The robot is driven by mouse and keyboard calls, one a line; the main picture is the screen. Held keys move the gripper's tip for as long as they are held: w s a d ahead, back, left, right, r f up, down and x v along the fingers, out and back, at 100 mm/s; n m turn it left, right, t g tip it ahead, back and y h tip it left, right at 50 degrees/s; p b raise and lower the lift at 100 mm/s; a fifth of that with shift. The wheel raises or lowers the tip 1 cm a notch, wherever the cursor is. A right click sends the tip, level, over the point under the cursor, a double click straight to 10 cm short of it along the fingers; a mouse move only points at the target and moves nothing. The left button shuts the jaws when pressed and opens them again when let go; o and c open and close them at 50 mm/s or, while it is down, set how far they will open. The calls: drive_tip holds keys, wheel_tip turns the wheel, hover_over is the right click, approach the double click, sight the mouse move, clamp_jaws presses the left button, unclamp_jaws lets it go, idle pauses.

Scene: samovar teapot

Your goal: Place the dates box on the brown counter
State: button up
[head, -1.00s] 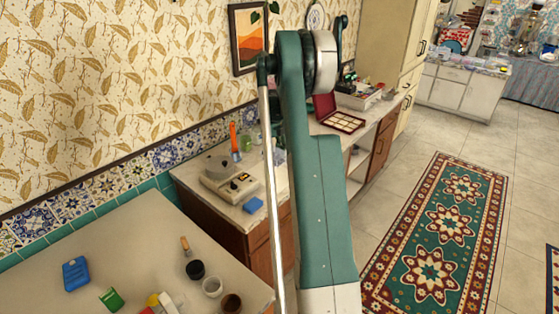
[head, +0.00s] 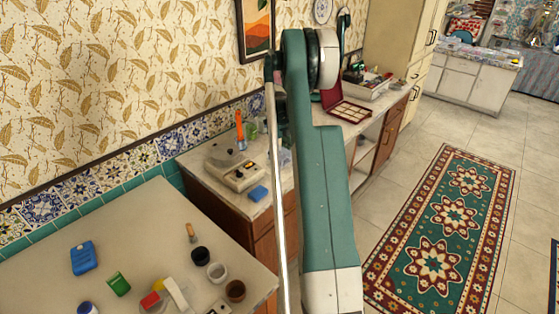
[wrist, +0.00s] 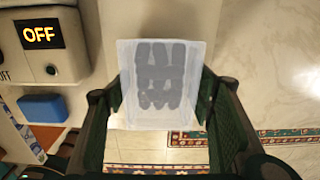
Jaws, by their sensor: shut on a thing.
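My gripper (wrist: 160,98) is shut on the dates box (wrist: 163,70), a pale see-through box with rows of dark dates, in the wrist view. The fingers grip its left and right sides. In the head view my arm hides the gripper and the box. A counter (head: 262,212) with a brown wooden front and a pale top stands at the middle of the head view. A scale (head: 237,174) and a blue sponge-like block (head: 258,193) sit on it. The wrist view shows the scale (wrist: 45,45) and blue block (wrist: 43,107) left of the box, with pale floor to the right.
A nearer pale counter (head: 150,225) holds a blue container (head: 84,258), a green box (head: 118,284) and several small cups. Farther back, a brown-fronted cabinet holds an open red box (head: 345,108) and a white tray (head: 368,90). A patterned rug (head: 445,235) lies on the floor at right.

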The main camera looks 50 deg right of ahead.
sight(279, 152)
drive_tip(key=shift+f, duration=1.05)
drive_tip(key=shift+f, duration=0.2)
drive_tip(key=o, duration=1)
drive_tip(key=shift+r, duration=0.15)
wheel_tip(279, 152, up, 12)
drive_tip(key=shift+r, duration=0.1)
